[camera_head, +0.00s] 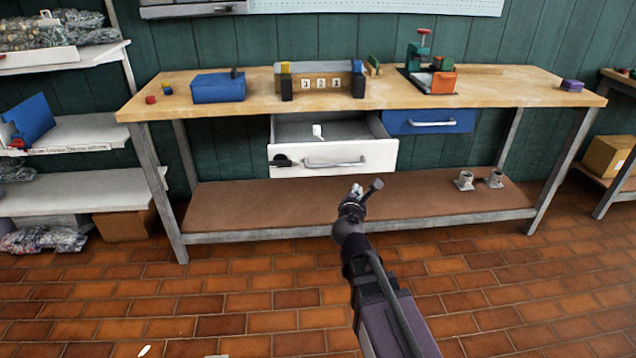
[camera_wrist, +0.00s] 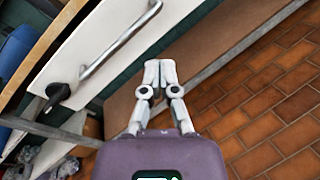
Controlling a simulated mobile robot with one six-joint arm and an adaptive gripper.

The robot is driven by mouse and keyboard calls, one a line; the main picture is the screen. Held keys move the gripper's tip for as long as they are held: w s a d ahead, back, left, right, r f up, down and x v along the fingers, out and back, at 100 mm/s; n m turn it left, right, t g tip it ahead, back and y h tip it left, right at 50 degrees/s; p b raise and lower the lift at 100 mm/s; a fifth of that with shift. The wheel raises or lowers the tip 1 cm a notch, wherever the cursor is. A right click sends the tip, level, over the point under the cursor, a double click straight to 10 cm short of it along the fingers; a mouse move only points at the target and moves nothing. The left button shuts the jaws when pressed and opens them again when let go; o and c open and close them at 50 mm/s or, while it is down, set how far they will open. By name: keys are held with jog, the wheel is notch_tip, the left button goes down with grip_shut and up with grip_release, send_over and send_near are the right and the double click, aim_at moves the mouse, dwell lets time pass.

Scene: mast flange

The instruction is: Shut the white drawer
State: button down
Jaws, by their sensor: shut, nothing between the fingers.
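The white drawer (camera_head: 331,158) hangs under the workbench and is pulled out, with its open inside showing and a small white object (camera_head: 318,131) in it. Its front has a grey bar handle (camera_head: 336,163) and a black knob-like part at the left. In the wrist view the white drawer front (camera_wrist: 110,32) fills the upper left, with the handle (camera_wrist: 120,45) crossing it diagonally. My gripper (camera_head: 357,190) is in front of and below the drawer front in the head view. In the wrist view my gripper (camera_wrist: 159,72) has its fingertips together and empty, apart from the handle.
A closed blue drawer (camera_head: 430,121) sits right of the white one. The wooden bench top (camera_head: 260,105) carries a blue box, a block assembly and a green-orange device. The brown lower shelf (camera_head: 260,205) holds two small grey fittings at its right. Brick floor in front is mostly clear.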

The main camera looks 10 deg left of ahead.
jog(key=a+f+n+y+b, duration=0.1)
jog(key=a+n+y, duration=0.1)
jog(key=a+n, duration=0.3)
jog(key=s+a+n+y+b, duration=0.1)
jog(key=a+n+y, duration=0.2)
jog(key=a+n, duration=0.2)
jog(key=shift+f+t+b, duration=0.3)
jog(key=shift+f, duration=0.1)
